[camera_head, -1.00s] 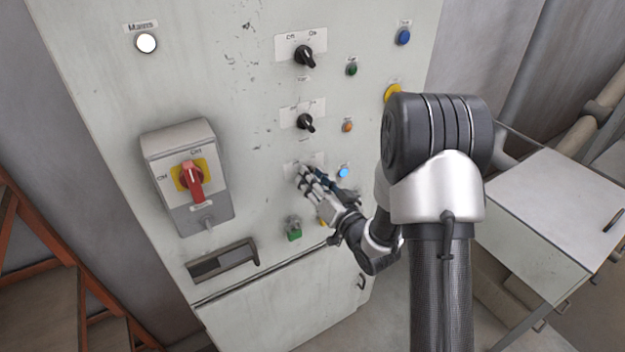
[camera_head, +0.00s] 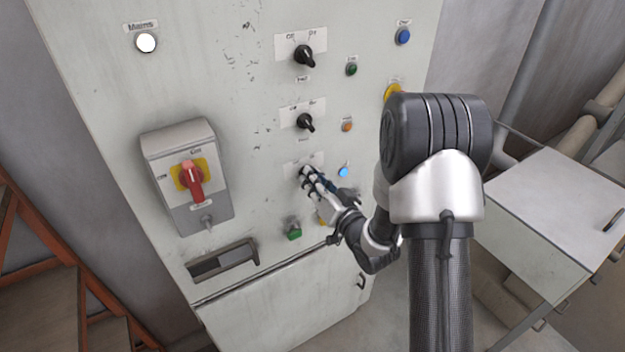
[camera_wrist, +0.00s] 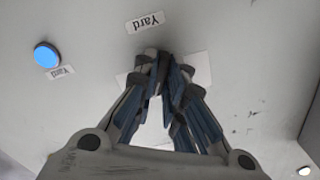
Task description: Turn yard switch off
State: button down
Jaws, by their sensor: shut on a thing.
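The yard switch sits on the pale control panel, on a white plate (camera_wrist: 202,68) with a Yard label (camera_wrist: 145,22) beside it in the wrist view. My gripper (camera_wrist: 165,62) is shut on the switch knob, and its blue-grey fingers hide nearly all of it. I cannot tell which way the knob points. In the head view, my gripper (camera_head: 307,173) is at the lowest of three switches in a column. The blue lamp marked Yard (camera_wrist: 47,55) glows, and it also shows lit in the head view (camera_head: 343,172).
Two black rotary switches, the top one (camera_head: 304,56) and middle one (camera_head: 305,122), are above my gripper. A red-handled isolator (camera_head: 190,180) juts out at left. A green button (camera_head: 294,232) is just below. A white cabinet (camera_head: 550,200) stands at right.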

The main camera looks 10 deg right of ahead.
jog(key=shift+b, duration=0.45)
jog(key=n+b, duration=1.1)
jog(key=b, duration=0.5)
jog(key=shift+f+n+b, duration=0.1)
jog(key=shift+n+b, duration=0.2)
jog(key=shift+n, duration=0.1)
jog(key=c, duration=1.7)
grip_release()
jog(key=shift+o, duration=0.2)
